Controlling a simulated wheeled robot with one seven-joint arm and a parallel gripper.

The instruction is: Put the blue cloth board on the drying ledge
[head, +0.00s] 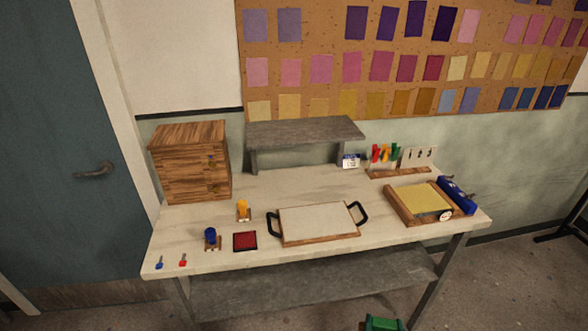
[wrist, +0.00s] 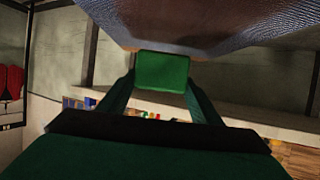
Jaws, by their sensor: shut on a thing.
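A blue woven surface, which looks like the blue cloth board (wrist: 262,42), fills the top of the wrist view, with a brown part in its middle. My gripper (wrist: 162,75) is green and shut on this board, close to the camera; the exact grip is partly hidden. In the head view only a green part of my arm's end shows at the bottom edge, low in front of the table, and the board is not visible there. The drying ledge appears to be the grey raised shelf (head: 305,132) at the back of the table; its top is bare.
The pale table (head: 300,187) bears a wooden drawer box (head: 190,162), a handled tray (head: 318,222), a red pad (head: 245,241), blue and yellow stampers, a yellow-topped wooden frame (head: 420,200), a blue box (head: 457,194) and a tool rack (head: 400,172). A small sign stands by the shelf's right leg.

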